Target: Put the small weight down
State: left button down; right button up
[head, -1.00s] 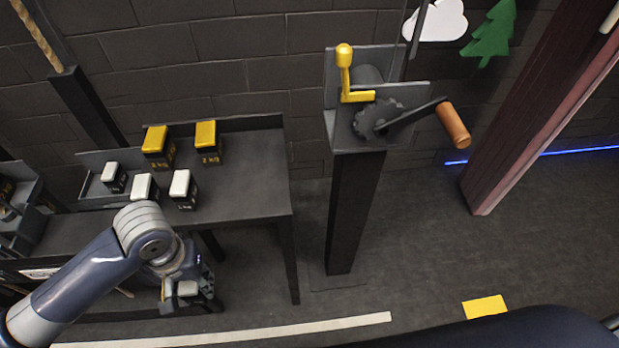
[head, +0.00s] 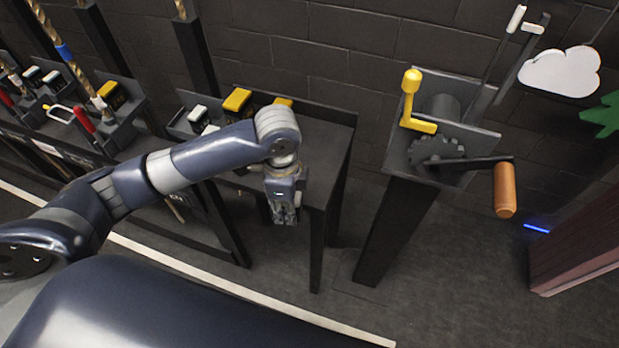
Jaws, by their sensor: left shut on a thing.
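My left gripper (head: 285,212) points down in front of the right part of the dark table (head: 328,160), near its front edge. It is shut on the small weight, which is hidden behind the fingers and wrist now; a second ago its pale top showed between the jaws. On the table stand white-topped weights (head: 198,114) at the left and a yellow-topped weight (head: 237,100). Another yellow-topped weight (head: 283,101) is mostly behind my arm. My right gripper is not in view.
A post with a yellow lever (head: 411,100) and a crank with an orange handle (head: 505,190) stands to the right. Racks with more weights (head: 108,92) and ropes are at the left. The table's right end looks bare. Floor between table and post is clear.

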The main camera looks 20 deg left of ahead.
pick_arm(q)
jog(key=w+r+m, duration=0.1)
jog(key=m, duration=0.1)
jog(key=w+r+m+p, duration=0.1)
jog(key=w+m, duration=0.1)
jog(key=m, duration=0.1)
jog(key=w+d+r+m, duration=0.1)
jog(key=r+m, duration=0.1)
jog(key=m, duration=0.1)
jog(key=shift+w, duration=0.2)
jog(key=w+r+m+p, duration=0.2)
jog(key=w+r+m, duration=0.3)
jog(key=m, duration=0.5)
jog(key=m+p, duration=0.1)
jog(key=m, duration=0.1)
send_over(310, 182)
notch_tip(310, 182, down, 5)
jog(key=shift+r, duration=0.1)
jog(key=shift+f+p, duration=0.5)
jog(key=shift+f, duration=1.6)
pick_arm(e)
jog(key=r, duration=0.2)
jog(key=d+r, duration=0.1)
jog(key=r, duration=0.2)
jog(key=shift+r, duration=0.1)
pick_arm(q)
jog(key=shift+f, duration=0.15)
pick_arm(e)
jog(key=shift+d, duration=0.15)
